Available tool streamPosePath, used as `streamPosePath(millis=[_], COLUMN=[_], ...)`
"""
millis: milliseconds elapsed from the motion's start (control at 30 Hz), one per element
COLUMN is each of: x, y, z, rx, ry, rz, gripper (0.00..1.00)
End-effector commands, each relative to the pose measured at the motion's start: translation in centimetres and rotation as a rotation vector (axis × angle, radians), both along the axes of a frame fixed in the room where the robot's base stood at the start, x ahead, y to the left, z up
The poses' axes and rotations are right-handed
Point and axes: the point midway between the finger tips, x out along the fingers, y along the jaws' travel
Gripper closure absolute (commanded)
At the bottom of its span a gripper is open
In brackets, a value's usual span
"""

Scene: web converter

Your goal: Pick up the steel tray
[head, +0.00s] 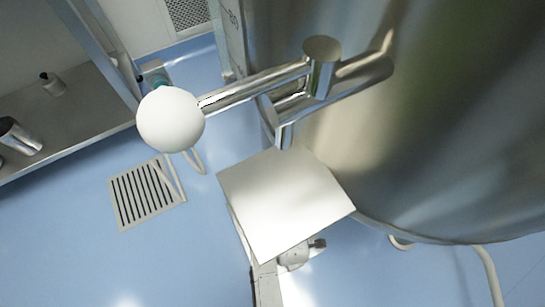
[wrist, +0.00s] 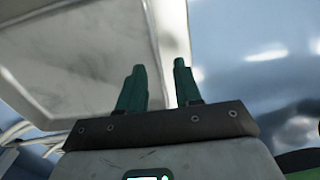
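A flat, pale metallic square, which looks like the steel tray (head: 285,200), is in the middle of the head view, close to the big steel tank. I cannot tell what it rests on. In the wrist view a pale panel with a raised rim (wrist: 85,55) fills the upper left; I cannot tell for sure that it is the same tray. My gripper (wrist: 160,68) shows two dark green fingers standing apart with a gap between them. The panel shows behind them, and nothing is clearly held. I cannot make out my gripper in the head view.
The steel tank (head: 430,120) fills the right of the head view. A steel handle (head: 255,88) with a white ball (head: 170,119) sticks out to the left. A shelf (head: 75,110) with a steel cup (head: 20,136) stands at left. A drain grate (head: 147,191) lies in the blue floor.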

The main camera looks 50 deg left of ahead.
Motion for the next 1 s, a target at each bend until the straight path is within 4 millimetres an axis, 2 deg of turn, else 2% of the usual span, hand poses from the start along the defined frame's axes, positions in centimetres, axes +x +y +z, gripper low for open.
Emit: streamPosePath(millis=[233,567,1000], x=[0.01,0.0,0.0], y=[0.02,0.01,0.0], z=[-0.06,-0.06,-0.06], rx=[0.0,0.0,0.0], ry=[0.0,0.0,0.0], rz=[0.0,0.0,0.0], gripper=[0.68,0.99,1.0])
